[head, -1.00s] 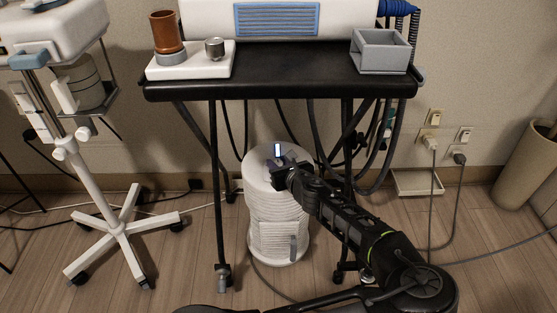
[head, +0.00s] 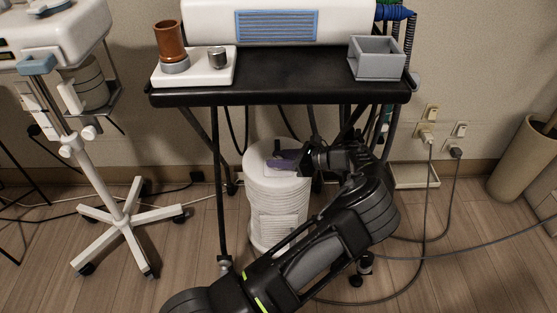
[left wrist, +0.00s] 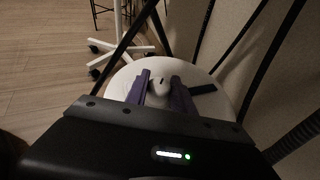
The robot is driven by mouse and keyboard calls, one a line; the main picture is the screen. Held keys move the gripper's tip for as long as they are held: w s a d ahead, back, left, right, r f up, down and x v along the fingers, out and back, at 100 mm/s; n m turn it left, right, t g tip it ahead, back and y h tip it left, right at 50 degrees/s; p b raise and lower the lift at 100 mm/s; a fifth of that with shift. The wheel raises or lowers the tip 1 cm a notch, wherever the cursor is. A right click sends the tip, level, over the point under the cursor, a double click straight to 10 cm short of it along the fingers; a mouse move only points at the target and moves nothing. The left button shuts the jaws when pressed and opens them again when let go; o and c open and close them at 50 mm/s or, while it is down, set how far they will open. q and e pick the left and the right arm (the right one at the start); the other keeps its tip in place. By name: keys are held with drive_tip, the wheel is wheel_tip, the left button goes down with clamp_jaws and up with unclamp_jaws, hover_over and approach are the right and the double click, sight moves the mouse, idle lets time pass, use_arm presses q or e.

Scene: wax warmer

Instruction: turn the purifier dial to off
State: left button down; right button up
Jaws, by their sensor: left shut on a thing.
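The white, ribbed, round purifier (head: 277,222) stands on the floor under the black cart. Its round top also shows in the left wrist view (left wrist: 122,82). A pale dial (left wrist: 159,90) with a small dark mark sits on that top. My left gripper (head: 274,163) reaches in from the right over the purifier's top. In the left wrist view its purple fingers (left wrist: 160,82) stand on either side of the dial and are shut on it. A dark strip (left wrist: 203,89) lies on the top beside the right finger. In the head view the gripper hides the dial. My right gripper is not in view.
The black cart (head: 290,85) stands over the purifier, with its legs on both sides and hanging cables behind. A white wheeled stand (head: 125,220) is on the left. Plugged outlets (head: 425,135) and a beige bin (head: 520,165) are on the right.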

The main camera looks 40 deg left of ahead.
use_arm(q)
drive_tip(key=shift+f+n+g, duration=0.1)
drive_tip(key=shift+n+g, duration=0.2)
drive_tip(key=c, duration=1.1)
unclamp_jaws()
drive_tip(key=shift+d, duration=0.1)
drive_tip(key=p+v, duration=0.1)
drive_tip(key=v, duration=0.6)
drive_tip(key=shift+w+d+r+p, duration=0.15)
drive_tip(key=shift+r+p, duration=0.05)
drive_tip(key=shift+p, duration=0.2)
drive_tip(key=shift+d, duration=0.1)
